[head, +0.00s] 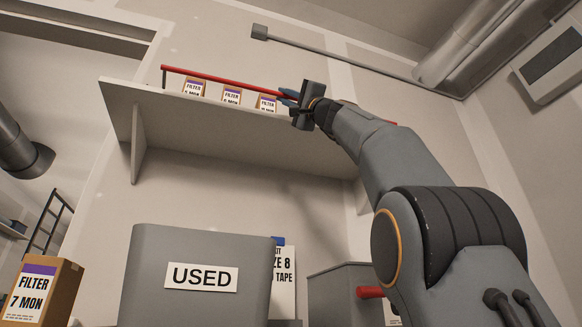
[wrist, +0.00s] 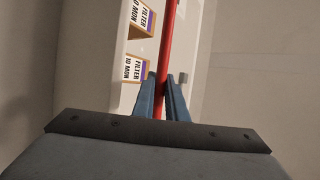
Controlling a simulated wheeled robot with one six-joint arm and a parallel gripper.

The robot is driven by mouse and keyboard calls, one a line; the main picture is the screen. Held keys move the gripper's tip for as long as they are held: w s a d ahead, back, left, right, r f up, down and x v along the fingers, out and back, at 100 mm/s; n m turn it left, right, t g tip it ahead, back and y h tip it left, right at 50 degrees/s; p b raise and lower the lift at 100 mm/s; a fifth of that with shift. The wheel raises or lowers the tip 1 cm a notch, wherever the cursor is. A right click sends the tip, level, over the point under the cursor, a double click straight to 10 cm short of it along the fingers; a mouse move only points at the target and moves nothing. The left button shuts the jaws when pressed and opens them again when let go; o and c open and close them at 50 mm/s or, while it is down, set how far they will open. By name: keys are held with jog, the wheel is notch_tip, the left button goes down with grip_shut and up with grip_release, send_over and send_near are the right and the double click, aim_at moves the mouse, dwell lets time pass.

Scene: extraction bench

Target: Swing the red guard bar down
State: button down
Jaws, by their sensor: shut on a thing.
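The red guard bar (head: 222,79) runs across the front of the grey shelf (head: 185,105), above the shelf surface and in front of the filter boxes. My gripper (head: 287,97) is at the bar, right of the boxes, with its blue fingers at the bar. In the wrist view the red bar (wrist: 170,40) passes between the two blue fingers of my gripper (wrist: 163,90), which are shut on it. The bar's right part is mostly hidden behind my arm; a short red piece shows beyond it.
Filter boxes (head: 194,88) stand on the shelf behind the bar. Below are a grey bin marked USED (head: 200,250), another grey container (head: 338,290) and a filter box (head: 42,290) at lower left. Open air lies between shelf and bins.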

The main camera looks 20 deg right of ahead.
jog(key=f+b, duration=0.4)
jog(key=b, duration=0.1)
jog(key=shift+w+d+f, duration=0.1)
jog(key=shift+w+f, duration=0.1)
jog(key=shift+w+f+h, duration=0.15)
jog(key=shift+w+h, duration=0.05)
jog(key=shift+h, duration=0.1)
dwell(0.8)
jog(key=c, duration=1.8)
grip_release()
jog(key=shift+w, duration=0.1)
jog(key=shift+o, duration=0.2)
jog(key=shift+s, duration=0.25)
jog(key=shift+s+b, duration=0.1)
jog(key=shift+b, duration=0.2)
jog(key=b+v, duration=0.7)
jog(key=shift+f, duration=0.3)
